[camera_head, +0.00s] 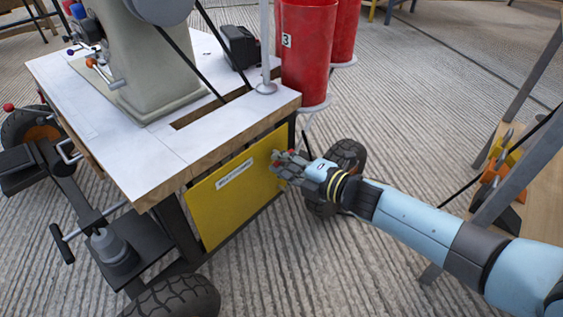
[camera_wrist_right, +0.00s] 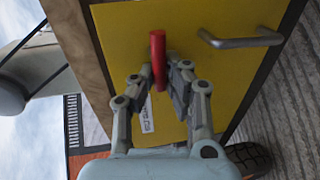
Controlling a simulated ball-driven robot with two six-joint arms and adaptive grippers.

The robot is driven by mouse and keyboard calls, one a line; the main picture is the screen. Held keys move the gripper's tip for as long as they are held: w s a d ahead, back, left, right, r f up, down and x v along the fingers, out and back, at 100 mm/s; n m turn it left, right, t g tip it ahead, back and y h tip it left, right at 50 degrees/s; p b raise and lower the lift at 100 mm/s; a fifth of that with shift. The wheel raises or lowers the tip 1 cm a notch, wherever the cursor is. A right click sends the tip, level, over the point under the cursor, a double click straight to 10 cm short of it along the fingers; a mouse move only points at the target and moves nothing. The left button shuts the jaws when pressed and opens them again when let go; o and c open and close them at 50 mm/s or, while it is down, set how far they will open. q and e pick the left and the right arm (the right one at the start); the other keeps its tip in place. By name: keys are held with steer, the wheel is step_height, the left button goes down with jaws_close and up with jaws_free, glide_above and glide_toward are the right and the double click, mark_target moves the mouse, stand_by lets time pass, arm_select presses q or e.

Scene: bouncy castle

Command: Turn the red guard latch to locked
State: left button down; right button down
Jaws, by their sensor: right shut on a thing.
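The red guard latch (camera_wrist_right: 158,58) is a narrow red bar on the yellow guard panel (camera_head: 225,190); the panel also fills much of the right wrist view (camera_wrist_right: 225,75). The bar runs roughly parallel to the table's wooden edge. My right gripper (camera_head: 282,162) is at the panel's right end, below the tabletop. In the right wrist view my right gripper (camera_wrist_right: 158,90) is shut on the latch, one finger on each side. In the head view the fingers mostly hide the latch. Any locked mark cannot be made out. My left gripper is not in view.
A grey pull handle (camera_wrist_right: 240,39) and a white label (camera_head: 234,173) are on the panel. The worktable (camera_head: 130,165) bears a large grey machine (camera_head: 165,75). Red cylinders (camera_head: 306,55) stand at its far corner. A black wheel (camera_head: 346,155) is behind my right wrist.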

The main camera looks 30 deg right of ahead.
steer(key=shift+w+d, duration=0.15)
steer(key=shift+d, duration=0.2)
steer(key=c, duration=1.3)
jaws_free()
steer(key=shift+w+r, duration=0.1)
steer(key=shift+c, duration=0.2)
steer(key=v, duration=1.2)
steer(key=shift+d, duration=0.2)
